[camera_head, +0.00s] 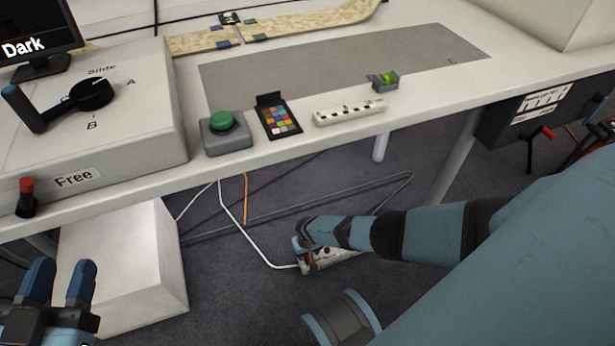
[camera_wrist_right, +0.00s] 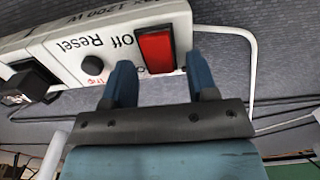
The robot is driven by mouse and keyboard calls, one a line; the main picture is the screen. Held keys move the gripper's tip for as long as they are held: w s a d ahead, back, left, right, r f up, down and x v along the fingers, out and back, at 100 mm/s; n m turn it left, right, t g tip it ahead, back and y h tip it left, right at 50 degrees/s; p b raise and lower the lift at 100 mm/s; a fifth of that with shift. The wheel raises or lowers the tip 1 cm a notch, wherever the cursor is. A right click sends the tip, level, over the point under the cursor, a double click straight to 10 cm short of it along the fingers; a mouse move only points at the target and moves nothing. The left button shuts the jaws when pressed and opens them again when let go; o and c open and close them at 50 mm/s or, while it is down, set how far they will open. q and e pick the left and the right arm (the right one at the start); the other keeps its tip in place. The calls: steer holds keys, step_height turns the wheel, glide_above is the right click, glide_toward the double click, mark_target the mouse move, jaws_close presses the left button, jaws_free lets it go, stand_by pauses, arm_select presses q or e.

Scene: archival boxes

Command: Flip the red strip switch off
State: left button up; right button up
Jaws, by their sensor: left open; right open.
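The red strip switch (camera_wrist_right: 157,48) is a red rocker at the end of a white power strip (camera_wrist_right: 75,45), beside the printed words "Off" and "Reset" and a black round button. In the head view the strip (camera_head: 335,259) lies on the floor under the table. My right gripper (camera_wrist_right: 160,62) is open, with its two blue fingertips on either side of the switch's near edge. Whether they touch it I cannot tell. In the head view my right gripper (camera_head: 303,238) partly hides the strip's left end. My left gripper (camera_head: 62,268) is open and empty at the lower left.
A white cable (camera_head: 245,235) runs from the strip's left end up to the table. A black plug (camera_wrist_right: 25,85) sits in the strip. A white box (camera_head: 120,260) stands on the floor at left. The table (camera_head: 300,150) overhangs the strip, with a leg (camera_head: 450,170) at right.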

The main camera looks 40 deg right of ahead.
steer(key=c, duration=0.9)
steer(key=shift+s+r+t+p, duration=0.15)
steer(key=shift+t+p, duration=0.15)
steer(key=shift+p, duration=0.2)
steer(key=shift+t+p, duration=0.4)
steer(key=o, duration=0.9)
arm_select(q)
steer(key=shift+s+d+n+g, duration=0.25)
steer(key=shift+n+g, duration=0.05)
steer(key=shift+n, duration=0.2)
